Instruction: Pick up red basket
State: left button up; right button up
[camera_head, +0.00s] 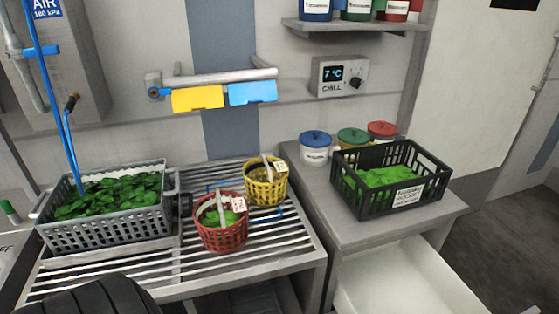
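The red basket (221,239) stands upright on the slatted metal rack, near its front right part. It holds green leaves (230,217), and a light grey handle arches over it. A small white tag (239,205) hangs at its right rim. The yellow basket (266,190) stands just behind it to the right, with a similar handle and tag. Neither of my grippers shows in the head view. Nothing is seen holding the red basket.
A grey crate of leaves (105,231) stands left of the red basket. A black crate (397,204) and several lidded tubs (315,155) stand on the right counter. A wall rail (222,78) holds yellow and blue cloths. Bare slats (278,250) lie right of the basket.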

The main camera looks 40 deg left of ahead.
aim_at(222, 232)
jog(key=u, duration=1.8)
jog(key=k+l+z, duration=0.3)
jog(key=l+z, duration=0.25)
jog(key=k+l+z, duration=0.15)
jog(key=l+z, duration=0.15)
